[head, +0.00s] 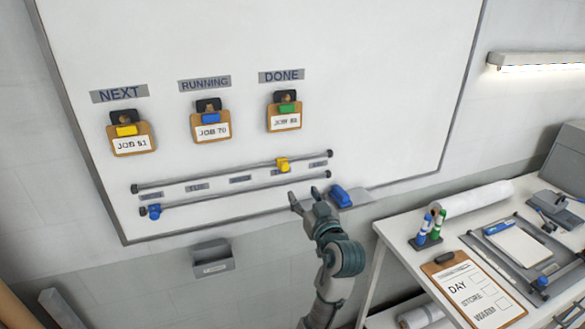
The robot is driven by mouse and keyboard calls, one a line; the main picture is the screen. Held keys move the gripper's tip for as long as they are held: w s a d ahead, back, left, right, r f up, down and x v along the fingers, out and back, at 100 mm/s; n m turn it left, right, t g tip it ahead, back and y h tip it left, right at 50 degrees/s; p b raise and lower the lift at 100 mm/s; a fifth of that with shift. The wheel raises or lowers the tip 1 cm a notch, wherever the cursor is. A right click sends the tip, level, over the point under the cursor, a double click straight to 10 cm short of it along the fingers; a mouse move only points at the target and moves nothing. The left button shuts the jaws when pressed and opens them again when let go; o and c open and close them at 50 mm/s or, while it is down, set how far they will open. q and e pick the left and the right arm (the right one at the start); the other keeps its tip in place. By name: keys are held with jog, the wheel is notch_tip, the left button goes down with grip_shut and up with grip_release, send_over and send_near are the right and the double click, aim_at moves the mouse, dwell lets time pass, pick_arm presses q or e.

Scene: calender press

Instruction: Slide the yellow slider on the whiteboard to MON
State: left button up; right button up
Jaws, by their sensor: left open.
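The yellow slider (283,165) sits on the upper rail (220,175) of the whiteboard (270,50), right of the rail's middle, by the fourth label from the left. Small day labels (240,179) run between the two rails, but their print is too small to read, so I cannot tell which is MON. A blue slider (153,211) is near the left end of the lower rail (230,193). My left gripper (304,196) is open and empty, below the right part of the lower rail and apart from the yellow slider. My right gripper is not in view.
A blue eraser (341,196) rests on a ledge right of my left gripper. A grey bin (212,259) hangs below the board. Job cards hang above the rails. A white table (400,232) at right holds markers (431,227) and a clipboard (473,291).

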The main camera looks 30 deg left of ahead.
pick_arm(q)
jog(key=p, duration=0.1)
send_near(286, 168)
jog(key=x, duration=0.4)
jog(key=shift+w+a+r, duration=0.2)
jog(key=shift+a, duration=0.2)
jog(key=p+x, duration=0.1)
jog(key=x, duration=0.5)
jog(key=shift+f, duration=0.15)
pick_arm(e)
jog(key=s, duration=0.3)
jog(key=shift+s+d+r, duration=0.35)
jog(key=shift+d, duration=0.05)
pick_arm(q)
jog(key=shift+d, duration=0.1)
grip_shut()
